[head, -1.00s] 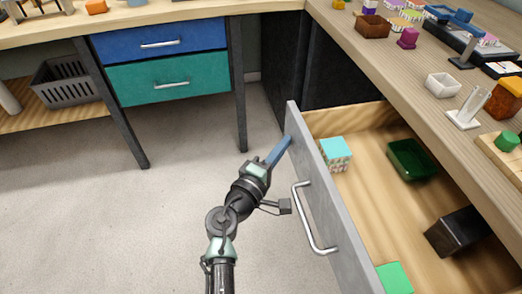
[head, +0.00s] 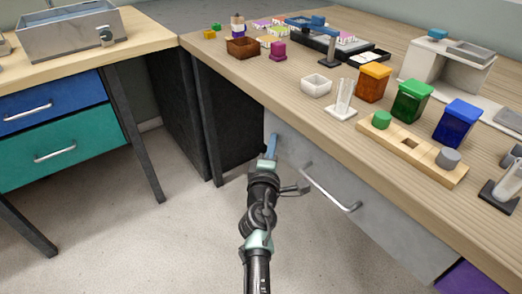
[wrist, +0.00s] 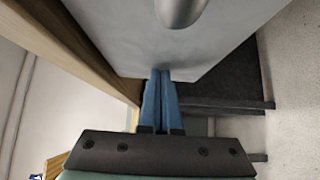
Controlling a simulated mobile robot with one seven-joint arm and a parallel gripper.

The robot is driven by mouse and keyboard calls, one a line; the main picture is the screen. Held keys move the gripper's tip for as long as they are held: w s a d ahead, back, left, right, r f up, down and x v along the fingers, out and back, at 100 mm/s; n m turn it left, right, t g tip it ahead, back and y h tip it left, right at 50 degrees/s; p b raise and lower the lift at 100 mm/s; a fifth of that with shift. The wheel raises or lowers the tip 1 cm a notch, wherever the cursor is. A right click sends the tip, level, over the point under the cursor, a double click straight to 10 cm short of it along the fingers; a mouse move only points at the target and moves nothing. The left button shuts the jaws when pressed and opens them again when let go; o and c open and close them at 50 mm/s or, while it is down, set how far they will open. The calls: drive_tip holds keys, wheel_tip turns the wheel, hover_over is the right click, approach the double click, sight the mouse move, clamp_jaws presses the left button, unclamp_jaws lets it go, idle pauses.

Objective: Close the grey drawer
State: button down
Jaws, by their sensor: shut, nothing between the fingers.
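The grey drawer (head: 390,225) sits under the right-hand wooden worktop. Its front looks flush beneath the worktop edge, and its inside is hidden. Its silver bar handle (head: 333,190) is on the front, to the right of my gripper. My gripper (head: 272,137) is at the left end of the drawer front, below the worktop edge. In the wrist view my gripper's blue fingers (wrist: 163,73) are together and empty. Their tips are at the grey drawer front (wrist: 150,50), and seem to touch it.
The worktop (head: 300,110) above holds a white bowl (head: 317,85), coloured bins and a wooden block board (head: 415,150). A blue drawer (head: 50,103) and a teal drawer (head: 50,154) are shut at the left. The floor (head: 190,235) left of my arm is clear.

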drive_tip(key=shift+w+d+r, duration=0.1)
drive_tip(key=shift+w+d, duration=0.4)
drive_tip(key=shift+d, duration=0.25)
drive_tip(key=shift+d, duration=0.15)
drive_tip(key=shift+s, duration=0.1)
drive_tip(key=s+a+p, duration=0.2)
drive_tip(key=s+a, duration=0.4)
drive_tip(key=s, duration=0.6)
